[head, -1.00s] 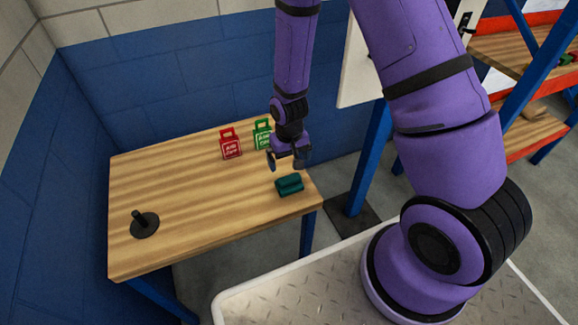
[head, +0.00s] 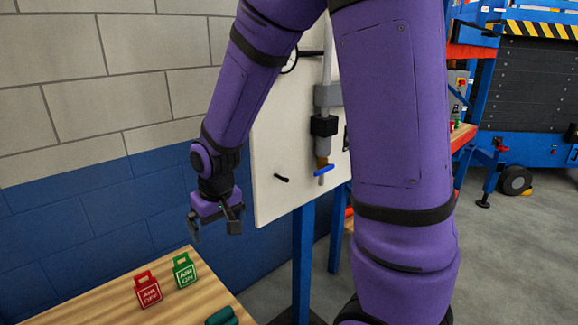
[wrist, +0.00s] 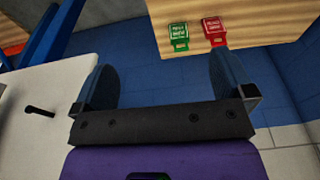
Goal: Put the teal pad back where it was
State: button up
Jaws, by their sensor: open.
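The teal pad (head: 222,317) lies on the wooden table at the bottom edge of the head view, and only its top part shows. It cannot be made out in the wrist view. My gripper (head: 215,234) is open and empty. It hangs in the air above and behind the table, left of the white panel (head: 285,150). In the wrist view my gripper (wrist: 165,85) shows its two fingers wide apart with nothing between them.
A red "AIR OFF" tag (head: 147,290) and a green "AIR ON" tag (head: 185,271) stand on the table (head: 115,302). The panel carries a grey pipe with a blue-handled valve (head: 323,170) and a black peg (head: 282,178). Blue posts (head: 302,250) stand below it.

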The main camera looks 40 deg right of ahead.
jog(key=s+d+r+t, duration=0.1)
jog(key=s+d+r, duration=0.1)
jog(key=s+r, duration=0.7)
jog(key=s+d+r+t, duration=0.2)
jog(key=s+r, duration=0.8)
jog(key=shift+s+r, duration=0.3)
jog(key=shift+r, duration=0.05)
